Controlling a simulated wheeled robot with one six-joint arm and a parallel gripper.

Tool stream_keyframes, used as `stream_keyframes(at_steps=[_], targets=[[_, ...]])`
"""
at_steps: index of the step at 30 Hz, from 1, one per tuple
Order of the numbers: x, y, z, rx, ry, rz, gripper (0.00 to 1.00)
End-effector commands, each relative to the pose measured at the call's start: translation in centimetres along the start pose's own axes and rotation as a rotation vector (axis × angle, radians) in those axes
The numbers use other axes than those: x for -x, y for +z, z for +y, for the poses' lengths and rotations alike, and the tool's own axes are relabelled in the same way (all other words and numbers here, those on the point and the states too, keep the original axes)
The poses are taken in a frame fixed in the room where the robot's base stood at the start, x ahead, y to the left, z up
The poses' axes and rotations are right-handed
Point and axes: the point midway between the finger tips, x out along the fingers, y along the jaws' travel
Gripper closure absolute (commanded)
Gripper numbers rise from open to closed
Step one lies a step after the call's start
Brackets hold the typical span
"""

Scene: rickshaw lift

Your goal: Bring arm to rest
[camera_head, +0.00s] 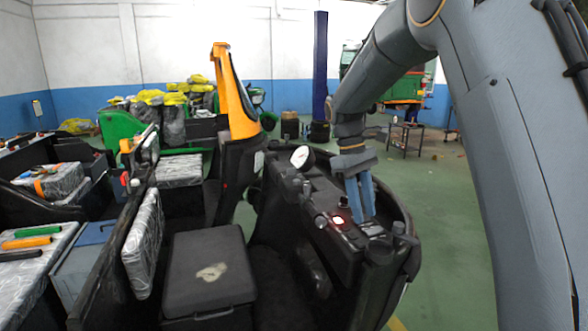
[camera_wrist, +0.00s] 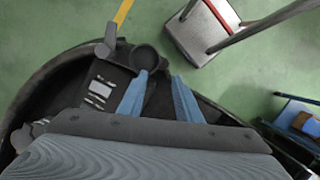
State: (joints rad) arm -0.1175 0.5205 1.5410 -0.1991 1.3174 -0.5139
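My gripper (camera_head: 362,218) points down over the right part of the rickshaw's dark dashboard (camera_head: 325,205). Its two blue fingers are apart with nothing visible between them. The wrist view also shows my gripper (camera_wrist: 160,78), with a gap between the fingers, over the dark panel. The left fingertip appears close to a round black cup-like part (camera_wrist: 147,57); I cannot tell whether they touch. A lit red-white button (camera_head: 338,220) sits on the dashboard just left of the fingers. My arm comes down from the upper right.
A black seat box (camera_head: 208,270) stands left of the dashboard. An orange-yellow upright part (camera_head: 233,95) rises behind it. Other vehicles and yellow-grey bags (camera_head: 172,115) are at the back left. Green floor is open on the right, with a small table (camera_head: 405,135) farther back.

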Motion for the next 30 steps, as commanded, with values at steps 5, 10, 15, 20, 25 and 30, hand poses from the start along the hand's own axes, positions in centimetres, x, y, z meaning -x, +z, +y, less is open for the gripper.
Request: stream_keyframes(at_steps=[5, 10, 15, 20, 25, 30], targets=[[-3.6, 1.2, -1.4, -0.086, -0.01, 0.06, 0.69], [-8.8, 3.3, -4.0, -0.228, -0.029, 0.148, 0.69], [-15.1, 6.4, -7.7, -0.422, -0.059, 0.254, 0.69], [-19.9, 9.3, -10.9, -0.587, -0.082, 0.333, 0.69], [-22.6, 11.1, -13.0, -0.687, -0.096, 0.379, 0.69], [-23.1, 11.6, -13.4, -0.712, -0.099, 0.389, 0.69]])
